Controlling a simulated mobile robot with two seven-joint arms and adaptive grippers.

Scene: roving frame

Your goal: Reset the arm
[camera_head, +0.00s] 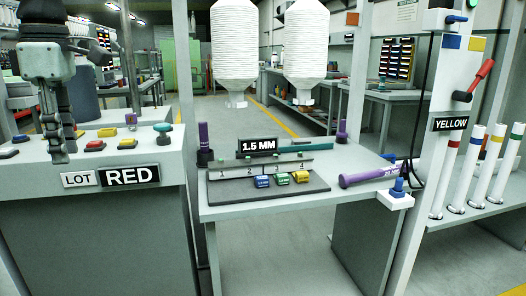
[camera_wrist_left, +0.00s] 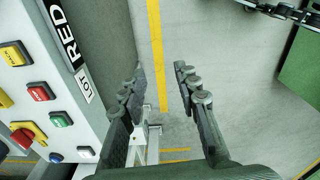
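My left gripper (camera_head: 62,152) hangs fingers-down at the left of the head view, in front of the button console labelled LOT RED. In the left wrist view its two dark fingers (camera_wrist_left: 160,95) stand apart with only floor between them, so it is open and empty. The console (camera_wrist_left: 95,20) lies left of the fingers in that view, and I see no contact with it. My right gripper does not show in the head view, and I cannot identify it in the wrist view.
A grey bench (camera_head: 235,211) with a 1.5 MM sign (camera_head: 258,147), small coloured blocks and a purple cylinder (camera_head: 369,176) stands at centre. A post with a red lever (camera_head: 481,78) is at right. White ribbed cylinders (camera_head: 235,45) hang above. Floor shows between the console and bench.

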